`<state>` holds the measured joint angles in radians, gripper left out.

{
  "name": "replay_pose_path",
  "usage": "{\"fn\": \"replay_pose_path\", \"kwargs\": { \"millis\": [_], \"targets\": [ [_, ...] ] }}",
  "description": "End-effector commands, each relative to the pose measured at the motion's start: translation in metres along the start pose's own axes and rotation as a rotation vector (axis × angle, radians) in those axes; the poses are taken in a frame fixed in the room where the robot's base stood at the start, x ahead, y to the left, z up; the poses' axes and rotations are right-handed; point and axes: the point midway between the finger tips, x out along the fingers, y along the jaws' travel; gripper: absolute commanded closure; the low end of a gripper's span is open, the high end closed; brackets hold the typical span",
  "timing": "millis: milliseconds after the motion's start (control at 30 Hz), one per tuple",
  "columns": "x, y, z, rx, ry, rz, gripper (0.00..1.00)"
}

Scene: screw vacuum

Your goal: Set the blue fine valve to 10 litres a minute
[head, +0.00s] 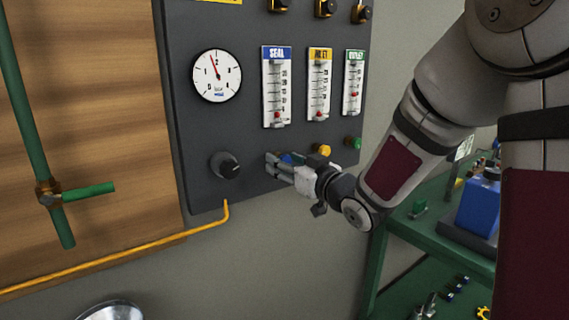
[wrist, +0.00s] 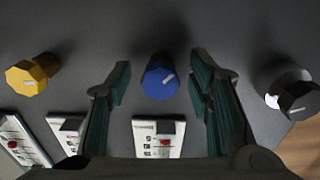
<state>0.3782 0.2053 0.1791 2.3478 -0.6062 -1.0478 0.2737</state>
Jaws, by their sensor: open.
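The blue valve knob (wrist: 160,80), eight-sided with a white pointer mark, sits on the dark panel between my two fingers in the wrist view. In the head view only a bit of the blue knob (head: 288,158) shows behind my gripper (head: 276,166). My gripper (wrist: 160,70) is open, with a gap on both sides of the knob. The blue-labelled SEAL flow meter (head: 277,88) is above the knob, with its red float near the bottom of the scale; the exact reading is too small to tell. Part of this meter (wrist: 159,137) also shows in the wrist view.
A yellow knob (head: 323,150) and a green knob (head: 352,143) are to the right, under two more meters. A large black knob (head: 225,165) is to the left, below a round gauge (head: 216,76). A green shelf (head: 440,236) stands at right.

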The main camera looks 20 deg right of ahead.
Motion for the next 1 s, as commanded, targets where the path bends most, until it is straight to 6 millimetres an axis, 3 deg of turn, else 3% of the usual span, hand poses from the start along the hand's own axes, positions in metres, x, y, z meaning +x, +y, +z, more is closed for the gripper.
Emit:
{"fn": "replay_pose_path", "kwargs": {
  "millis": [367, 600, 1000],
  "targets": [
    [0.0069, -0.0004, 0.0003, 0.000, 0.000, -0.001, 0.53],
    [0.0067, -0.0003, 0.0003, 0.000, 0.000, 0.000, 1.00],
    [0.0071, -0.0002, 0.0012, -0.059, 0.001, 0.000, 1.00]
  ]
}}
